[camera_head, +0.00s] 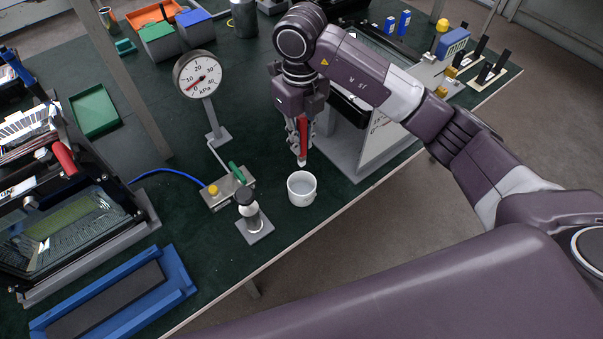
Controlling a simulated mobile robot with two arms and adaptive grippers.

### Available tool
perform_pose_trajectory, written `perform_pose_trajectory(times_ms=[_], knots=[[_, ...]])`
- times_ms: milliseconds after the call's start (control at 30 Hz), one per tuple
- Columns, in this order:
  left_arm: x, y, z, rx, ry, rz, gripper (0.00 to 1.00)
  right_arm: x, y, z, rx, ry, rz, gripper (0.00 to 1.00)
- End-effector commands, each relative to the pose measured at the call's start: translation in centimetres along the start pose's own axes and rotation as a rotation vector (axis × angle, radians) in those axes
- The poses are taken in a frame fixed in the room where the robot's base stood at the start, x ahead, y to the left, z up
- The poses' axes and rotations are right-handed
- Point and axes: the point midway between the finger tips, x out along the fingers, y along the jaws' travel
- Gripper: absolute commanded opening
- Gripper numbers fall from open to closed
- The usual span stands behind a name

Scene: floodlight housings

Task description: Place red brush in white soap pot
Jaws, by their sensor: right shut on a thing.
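The red brush (302,138) hangs upright, tip down, in my right gripper (302,128), which is shut on it. Its pale lower end is just above and behind the rim of the white soap pot (301,190) in the picture. The pot stands open on the green table near the front edge, and the brush appears to be outside it. My left gripper is not in view.
A small bottle on a grey plate (256,231) and a valve block (222,191) stand left of the pot. A pressure gauge (198,74) rises behind. A grey-based fixture (364,150) stands right of the brush. A blue tray (178,274) lies at the front left.

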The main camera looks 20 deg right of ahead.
Motion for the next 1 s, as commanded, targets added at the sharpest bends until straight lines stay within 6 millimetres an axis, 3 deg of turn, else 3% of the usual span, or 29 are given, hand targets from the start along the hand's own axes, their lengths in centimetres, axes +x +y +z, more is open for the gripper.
perform_pose_trajectory(times_ms=[100,300,800,1000], knots=[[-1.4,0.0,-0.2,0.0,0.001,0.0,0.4,3.1,0.0,-0.2,0.001,0.008,0.0,0.0],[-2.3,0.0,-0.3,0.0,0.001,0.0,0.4,7.4,0.0,-0.1,-0.002,0.004,0.0,0.0],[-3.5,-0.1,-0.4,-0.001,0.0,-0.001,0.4,13.0,0.0,0.0,-0.002,0.001,-0.001,0.0],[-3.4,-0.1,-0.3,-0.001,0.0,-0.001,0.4,13.2,0.0,0.1,-0.003,0.0,-0.002,0.0]])
